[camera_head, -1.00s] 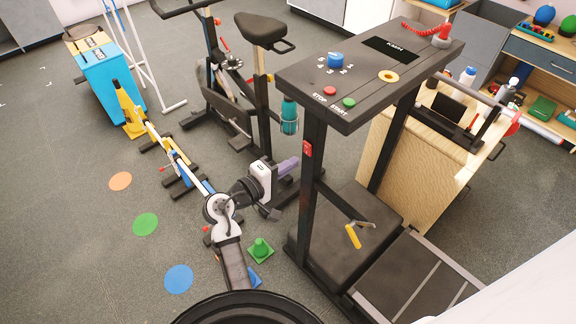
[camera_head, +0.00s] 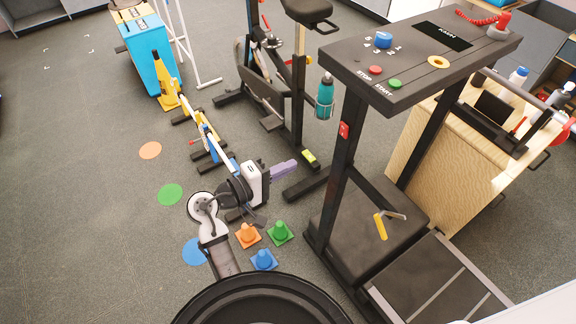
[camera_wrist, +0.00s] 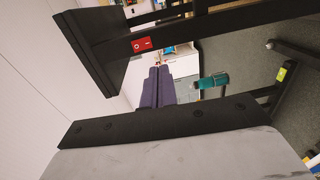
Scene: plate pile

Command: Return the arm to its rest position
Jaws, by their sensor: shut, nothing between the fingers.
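My gripper (camera_head: 285,170) shows in the head view at the end of my folded arm, above the floor between the treadmill and the floor cones. Its purple fingers point right and slightly up, toward the treadmill post. In the wrist view the two purple fingers (camera_wrist: 158,88) lie side by side, shut, with nothing between them. Past them are the dark treadmill console and post with a red switch (camera_wrist: 142,44), and a teal bottle (camera_wrist: 213,81). The gripper looks apart from all of these.
The treadmill console (camera_head: 420,55) and belt (camera_head: 415,285) stand close on the right. An exercise bike (camera_head: 262,90) is behind my arm. Orange (camera_head: 248,235), green (camera_head: 280,232) and blue (camera_head: 263,259) cones stand beside it. Open floor with coloured discs (camera_head: 170,194) lies left.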

